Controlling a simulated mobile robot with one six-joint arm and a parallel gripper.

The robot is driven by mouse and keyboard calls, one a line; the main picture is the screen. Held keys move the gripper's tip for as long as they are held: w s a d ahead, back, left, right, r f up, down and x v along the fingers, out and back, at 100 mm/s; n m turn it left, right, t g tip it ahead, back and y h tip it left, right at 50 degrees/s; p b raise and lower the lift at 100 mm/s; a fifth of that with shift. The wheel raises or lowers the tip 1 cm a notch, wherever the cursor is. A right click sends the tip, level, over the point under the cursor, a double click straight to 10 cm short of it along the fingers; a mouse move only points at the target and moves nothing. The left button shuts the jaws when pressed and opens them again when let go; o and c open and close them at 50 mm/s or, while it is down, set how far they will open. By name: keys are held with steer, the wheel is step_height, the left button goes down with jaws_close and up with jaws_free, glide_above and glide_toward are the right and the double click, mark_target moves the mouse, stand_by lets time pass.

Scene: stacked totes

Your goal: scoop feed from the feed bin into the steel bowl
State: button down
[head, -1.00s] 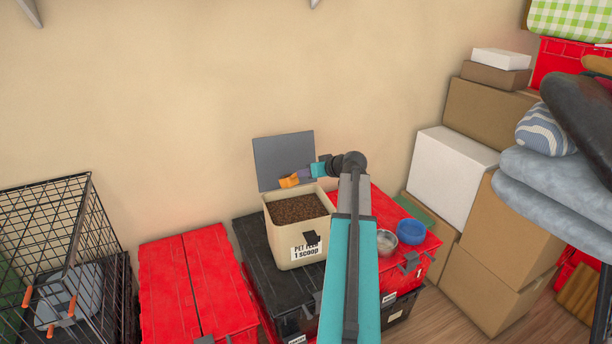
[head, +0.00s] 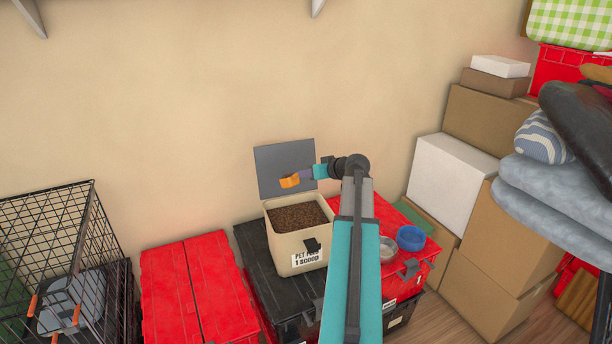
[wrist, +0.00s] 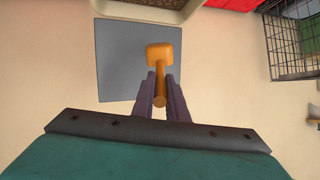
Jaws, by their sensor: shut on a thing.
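The feed bin (head: 296,252) is a cream box full of brown feed (head: 299,215), with its grey lid (head: 270,170) standing open against the wall. It sits on a black tote. My gripper (head: 307,174) is shut on an orange scoop (head: 289,181), held above the back of the bin in front of the lid. In the wrist view the scoop (wrist: 160,56) points away from the fingers (wrist: 160,88); whether it holds feed is unclear. The steel bowl (head: 388,249) stands on a red tote right of the bin, partly hidden by my arm.
A blue bowl (head: 411,238) stands beside the steel bowl. A red tote (head: 198,290) is at the left, with a wire crate (head: 60,240) beyond it. Cardboard boxes (head: 512,235) and folded grey cushions (head: 550,190) are stacked at the right. The wall is close behind the bin.

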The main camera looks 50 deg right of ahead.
steer(key=shift+w+a, duration=0.1)
steer(key=w+a+b, duration=0.1)
steer(key=w+a, duration=0.7)
steer(key=a, duration=0.5)
steer(key=w+a+b, duration=0.1)
steer(key=w+a, duration=0.6)
steer(key=a, duration=0.7)
steer(key=w+a+r+b, duration=0.1)
steer(key=w+a+r, duration=0.1)
steer(key=a, duration=1.3)
steer(key=w+a+r+n+y+b, duration=0.1)
steer(key=a+r, duration=0.2)
steer(key=a, duration=1.2)
steer(key=shift+w+a+r+b, duration=0.25)
steer(key=shift+w+r+b, duration=0.05)
steer(key=shift+w+r, duration=0.1)
steer(key=shift+d, duration=0.15)
